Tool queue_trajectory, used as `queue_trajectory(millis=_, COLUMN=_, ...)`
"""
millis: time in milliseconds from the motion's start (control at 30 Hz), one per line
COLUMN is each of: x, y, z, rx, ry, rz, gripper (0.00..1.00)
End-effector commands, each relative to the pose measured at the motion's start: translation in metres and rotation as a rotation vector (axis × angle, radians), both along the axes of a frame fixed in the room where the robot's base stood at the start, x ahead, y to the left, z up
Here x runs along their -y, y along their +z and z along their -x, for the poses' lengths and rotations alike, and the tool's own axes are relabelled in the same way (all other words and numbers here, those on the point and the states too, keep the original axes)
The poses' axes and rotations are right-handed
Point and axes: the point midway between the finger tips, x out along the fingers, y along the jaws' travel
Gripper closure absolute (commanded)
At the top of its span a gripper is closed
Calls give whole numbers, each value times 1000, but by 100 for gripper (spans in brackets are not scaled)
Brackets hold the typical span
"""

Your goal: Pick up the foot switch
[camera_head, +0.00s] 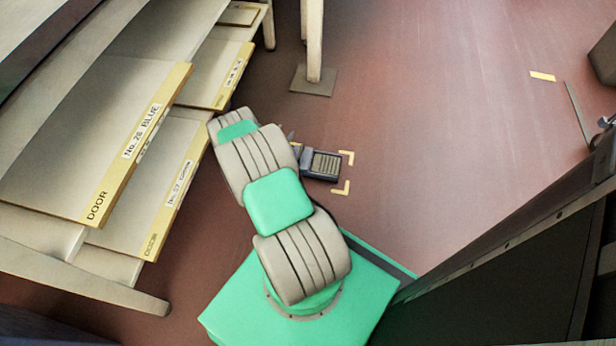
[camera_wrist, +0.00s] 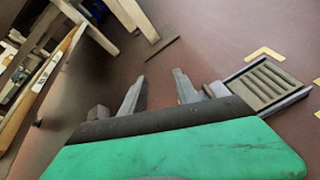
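The foot switch (camera_head: 325,165) is a small dark pedal with a ribbed tread, lying on the red-brown floor between yellow corner marks. In the wrist view the foot switch (camera_wrist: 266,84) lies to the right of my gripper (camera_wrist: 160,88). The two grey fingers are spread apart with only bare floor showing between them. The foot switch is outside the fingers, beyond the right one, and its near left part is partly hidden by my gripper. In the head view my arm hides most of my gripper.
Shelves with labelled door panels (camera_head: 125,145) stand close on the left. A post on a square foot plate (camera_head: 314,79) stands behind the foot switch. A dark frame (camera_head: 520,240) rises at the right. The floor right of the foot switch is clear.

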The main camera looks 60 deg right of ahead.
Motion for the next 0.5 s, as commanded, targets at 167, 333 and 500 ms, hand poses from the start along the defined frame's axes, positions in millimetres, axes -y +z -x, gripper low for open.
queue_trajectory(millis=167, x=-5, y=-101, z=56, rx=-248, ry=145, rz=179, gripper=63)
queue_trajectory(millis=333, x=5, y=-116, z=61, rx=-298, ry=176, rz=217, gripper=63)
queue_trajectory(millis=500, x=23, y=-121, z=54, rx=-296, ry=175, rz=216, gripper=63)
